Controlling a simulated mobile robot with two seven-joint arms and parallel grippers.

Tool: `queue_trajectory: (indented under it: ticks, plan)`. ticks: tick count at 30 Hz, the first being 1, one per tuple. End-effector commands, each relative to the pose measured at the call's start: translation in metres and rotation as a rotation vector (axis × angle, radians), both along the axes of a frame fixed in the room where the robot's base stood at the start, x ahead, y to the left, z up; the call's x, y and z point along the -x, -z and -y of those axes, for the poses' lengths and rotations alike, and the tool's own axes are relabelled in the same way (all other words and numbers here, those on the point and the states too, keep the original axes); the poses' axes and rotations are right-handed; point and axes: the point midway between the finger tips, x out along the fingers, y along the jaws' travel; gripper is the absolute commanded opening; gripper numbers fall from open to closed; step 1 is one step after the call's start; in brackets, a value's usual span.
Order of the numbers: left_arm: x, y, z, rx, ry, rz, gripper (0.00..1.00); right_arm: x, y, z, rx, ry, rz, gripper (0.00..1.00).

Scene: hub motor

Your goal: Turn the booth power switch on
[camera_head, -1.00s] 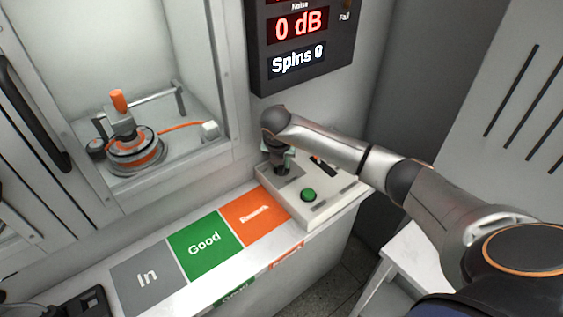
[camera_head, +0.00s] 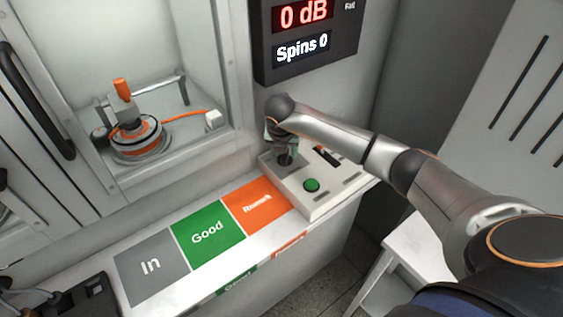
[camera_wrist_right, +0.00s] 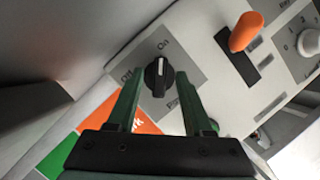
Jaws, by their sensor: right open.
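The power switch is a black rotary knob (camera_wrist_right: 158,77) with a white line, on a grey plate marked Off and On in the right wrist view. Its white line runs roughly up the picture, toward the On side; its exact setting is hard to tell. My right gripper (camera_wrist_right: 157,84) is open, with its green fingers on either side of the knob; I cannot tell if they touch it. In the head view my right gripper (camera_head: 284,152) points down over the left part of the control box (camera_head: 330,203) and hides the knob. My left gripper is not in view.
The control box also has a green button (camera_head: 311,185) and an orange-handled lever (camera_wrist_right: 245,32). In, Good and orange Rework areas (camera_head: 258,205) lie left of it. The booth holds a motor (camera_head: 137,138). A display (camera_head: 303,45) above reads 0 dB and Spins 0.

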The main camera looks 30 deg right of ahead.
Motion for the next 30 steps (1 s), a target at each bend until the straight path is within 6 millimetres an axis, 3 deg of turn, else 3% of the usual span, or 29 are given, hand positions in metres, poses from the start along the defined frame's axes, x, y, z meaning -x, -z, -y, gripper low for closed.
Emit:
queue_trajectory:
  ticks: [5, 21, 30]
  plan:
    - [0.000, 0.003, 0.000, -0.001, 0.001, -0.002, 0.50, 0.007, -0.027, -0.007, 0.001, -0.002, 0.008, 0.51]
    - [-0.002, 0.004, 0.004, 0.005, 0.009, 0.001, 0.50, 0.084, -0.023, -0.075, 0.000, -0.003, 0.000, 0.51]
    - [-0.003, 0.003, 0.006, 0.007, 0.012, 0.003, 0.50, 0.097, -0.023, -0.086, 0.000, 0.001, 0.001, 0.51]
